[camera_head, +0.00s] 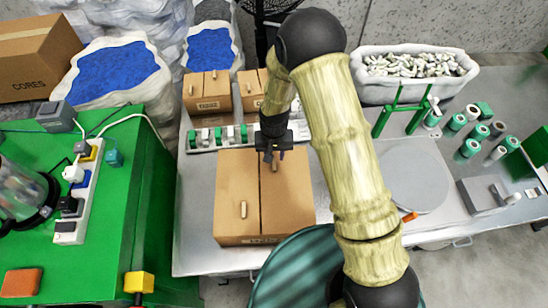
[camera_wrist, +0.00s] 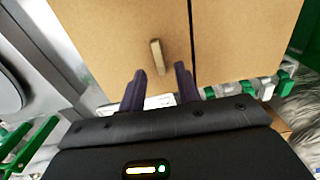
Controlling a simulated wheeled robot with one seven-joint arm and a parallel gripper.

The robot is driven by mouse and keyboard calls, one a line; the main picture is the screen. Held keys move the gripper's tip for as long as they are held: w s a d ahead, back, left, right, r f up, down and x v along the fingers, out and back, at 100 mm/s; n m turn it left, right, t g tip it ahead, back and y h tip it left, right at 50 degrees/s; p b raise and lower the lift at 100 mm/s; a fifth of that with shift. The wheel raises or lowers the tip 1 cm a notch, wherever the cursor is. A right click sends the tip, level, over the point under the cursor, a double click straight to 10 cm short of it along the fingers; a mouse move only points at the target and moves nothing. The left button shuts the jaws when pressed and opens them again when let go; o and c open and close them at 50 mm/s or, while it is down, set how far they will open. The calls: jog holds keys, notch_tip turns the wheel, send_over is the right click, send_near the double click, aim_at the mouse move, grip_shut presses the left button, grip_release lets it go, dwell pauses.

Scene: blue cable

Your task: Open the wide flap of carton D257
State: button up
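A closed brown carton (camera_head: 236,178) stands on the metal table, its front print too small to read. A seam divides its top into two flaps. The right flap (camera_head: 292,205) looks slightly wider than the left and has a small tan peg handle (camera_head: 274,167) near its far end; the left flap has another peg (camera_head: 243,209). My gripper (camera_head: 273,154) points down over the far part of the right flap. In the wrist view its dark fingers (camera_wrist: 159,88) are apart and empty, and the wide flap's peg (camera_wrist: 157,56) shows just beyond the gap between them.
Smaller cartons (camera_head: 207,92) and a white strip with green and white pieces (camera_head: 220,137) stand behind the carton. A round grey plate (camera_head: 412,178) and a green stand (camera_head: 402,110) are at right. A green bench (camera_head: 105,190) with a power strip is at left.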

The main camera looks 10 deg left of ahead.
aim_at(274, 162)
jog(key=shift+f, duration=1.65)
grip_shut()
